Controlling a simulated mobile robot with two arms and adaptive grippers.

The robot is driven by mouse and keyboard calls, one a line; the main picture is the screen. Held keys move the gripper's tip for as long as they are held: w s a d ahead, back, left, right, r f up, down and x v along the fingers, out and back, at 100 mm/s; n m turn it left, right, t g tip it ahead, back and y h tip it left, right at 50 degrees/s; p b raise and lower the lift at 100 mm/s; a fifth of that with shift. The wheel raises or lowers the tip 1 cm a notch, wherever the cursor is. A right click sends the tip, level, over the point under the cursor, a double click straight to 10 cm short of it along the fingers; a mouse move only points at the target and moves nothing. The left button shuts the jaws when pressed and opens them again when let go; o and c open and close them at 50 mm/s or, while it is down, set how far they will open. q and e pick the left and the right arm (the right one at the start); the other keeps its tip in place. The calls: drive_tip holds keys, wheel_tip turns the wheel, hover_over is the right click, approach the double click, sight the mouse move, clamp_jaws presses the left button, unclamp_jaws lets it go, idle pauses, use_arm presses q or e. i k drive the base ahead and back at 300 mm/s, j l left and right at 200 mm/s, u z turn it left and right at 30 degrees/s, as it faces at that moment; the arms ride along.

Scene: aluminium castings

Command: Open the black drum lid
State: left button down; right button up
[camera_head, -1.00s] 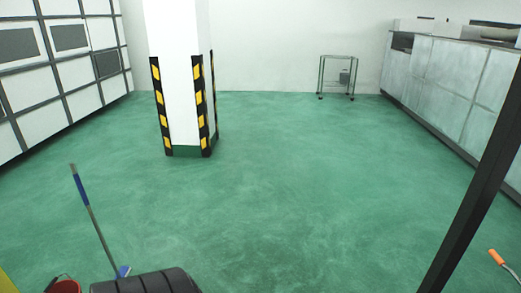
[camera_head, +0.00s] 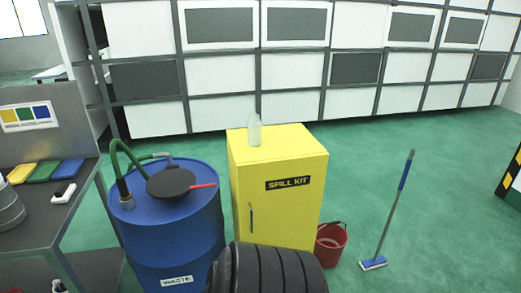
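The black drum lid (camera_head: 171,182) is a round black disc with a red handle (camera_head: 203,185) pointing right. It lies roughly flat over the top of the blue drum (camera_head: 190,245) and looks closed. The drum has a white WASTE label and stands left of centre. A green hose (camera_head: 117,160) arches up from the left side of the drum top, and another hose or pipe runs behind the lid. Neither of my grippers is in view.
A yellow spill kit cabinet (camera_head: 278,185) with a clear bottle (camera_head: 254,130) on top stands right of the drum. A dark bench (camera_head: 35,215) is at left. A red bucket (camera_head: 331,245) and a brush (camera_head: 390,215) stand right. A black ribbed shape covers the bottom centre.

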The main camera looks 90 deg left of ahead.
sight(170, 183)
drive_tip(key=u, duration=3.4)
